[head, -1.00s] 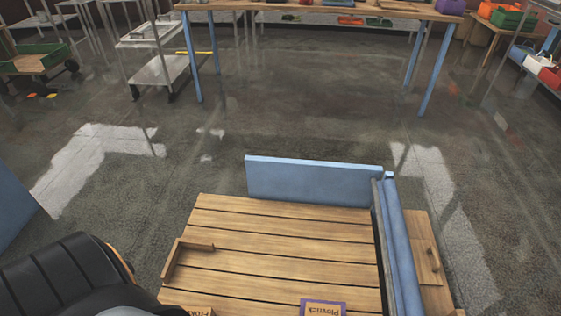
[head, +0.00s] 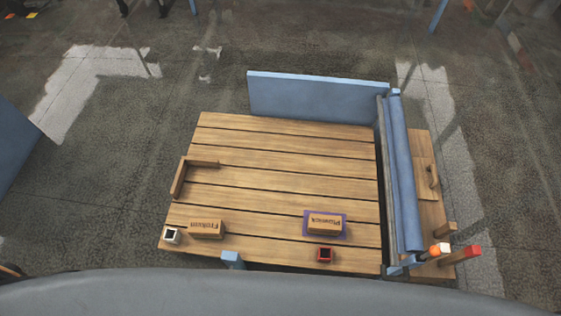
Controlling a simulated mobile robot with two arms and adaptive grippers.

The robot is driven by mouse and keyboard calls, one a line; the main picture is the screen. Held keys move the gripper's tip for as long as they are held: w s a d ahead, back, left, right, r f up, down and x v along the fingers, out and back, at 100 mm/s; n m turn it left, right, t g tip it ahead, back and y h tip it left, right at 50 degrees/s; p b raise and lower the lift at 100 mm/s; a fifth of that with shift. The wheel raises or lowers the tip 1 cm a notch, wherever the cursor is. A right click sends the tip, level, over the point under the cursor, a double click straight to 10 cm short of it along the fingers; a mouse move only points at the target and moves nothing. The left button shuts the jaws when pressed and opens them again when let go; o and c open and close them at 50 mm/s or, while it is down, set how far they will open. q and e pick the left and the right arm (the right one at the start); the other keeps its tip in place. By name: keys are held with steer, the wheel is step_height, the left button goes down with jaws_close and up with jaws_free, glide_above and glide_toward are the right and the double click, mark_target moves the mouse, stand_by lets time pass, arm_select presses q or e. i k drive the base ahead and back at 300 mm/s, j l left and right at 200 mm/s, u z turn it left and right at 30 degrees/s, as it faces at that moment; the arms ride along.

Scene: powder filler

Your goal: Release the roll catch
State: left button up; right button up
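A long blue roll or padded bar (head: 404,175) runs along the right side of a slatted wooden table (head: 280,178). A thin grey rail (head: 382,150) lies along its left side. At its near end, two short levers or pegs stick out to the right. One has an orange and white tip (head: 437,250) and the other a red tip (head: 468,254). I cannot tell which part is the roll catch. A wooden side board with a handle (head: 433,175) lies right of the roll. Neither of my grippers is in view.
A blue panel (head: 318,97) stands at the table's back edge. The table's middle is clear.

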mark_target(434, 251)
steer(key=z, duration=1.8)
